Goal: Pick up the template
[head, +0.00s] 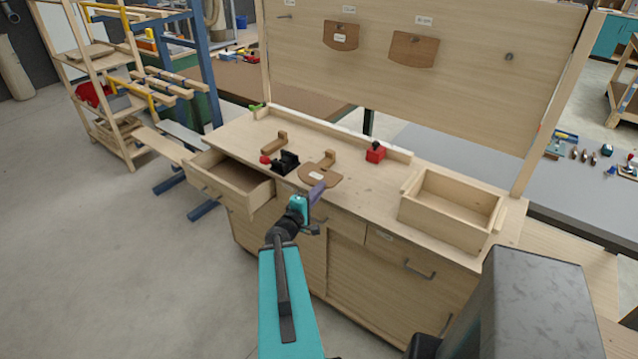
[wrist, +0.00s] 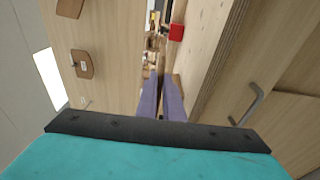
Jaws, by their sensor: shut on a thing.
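The template (head: 329,180), a flat brown board with a pale label, is at the bench's front edge in the head view. My gripper (head: 317,191), with purple fingers, is shut on its near edge. I cannot tell whether the template touches the worktop or is just above it. In the wrist view the gripper's fingers (wrist: 161,98) point away over the bench, and the template is mostly hidden between and beyond them.
Two brown templates (head: 341,37) (head: 414,50) hang on the upright panel (head: 460,50). On the worktop (head: 365,190) are a black clamp with a red knob (head: 286,161), wooden blocks (head: 275,143), a red block (head: 376,153) and an open wooden box (head: 445,222). A drawer (head: 225,185) stands open at left.

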